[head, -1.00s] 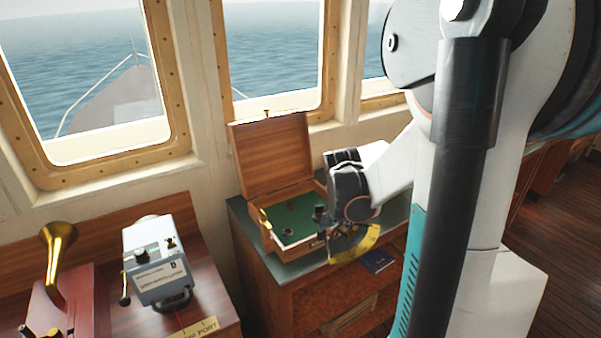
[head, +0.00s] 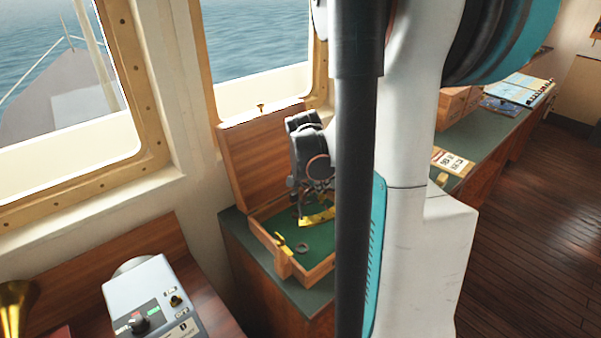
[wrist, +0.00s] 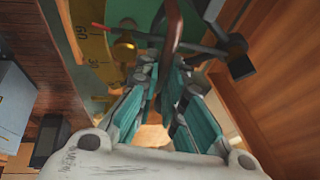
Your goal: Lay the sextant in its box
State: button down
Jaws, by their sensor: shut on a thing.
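The sextant (head: 318,217) has a yellow brass arc and hangs from my gripper (head: 305,192) over the open box in the head view. In the wrist view my gripper (wrist: 165,90) is shut on a brown handle-like part of the sextant, and the numbered brass arc (wrist: 88,45) shows at upper left. The wooden box (head: 310,278) has a green lining and its lid (head: 262,150) stands open at the back. A dark ring and a brass fitting lie inside the box. My arm hides the box's right part. I cannot tell whether the sextant touches the lining.
The box stands on a green-topped cabinet (head: 236,226) below the windows. A grey instrument (head: 150,305) stands on a wooden console at front left. A sign (head: 453,162) and a chart (head: 520,88) lie farther right on the counter.

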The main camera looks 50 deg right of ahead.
jog(key=shift+w, duration=0.3)
notch_tip(320, 180, down, 7)
jog(key=b, duration=0.5)
jog(key=shift+s+a+r, duration=0.15)
dwell(0.8)
jog(key=shift+f+b, duration=1.35)
jog(key=shift+f, duration=0.1)
dwell(2.1)
jog(key=c, duration=1.6)
grip_release()
jog(key=shift+r, duration=0.1)
jog(key=w+v, duration=0.1)
jog(key=v, duration=0.6)
jog(key=shift+s+r, duration=0.2)
jog(key=shift+s, duration=0.25)
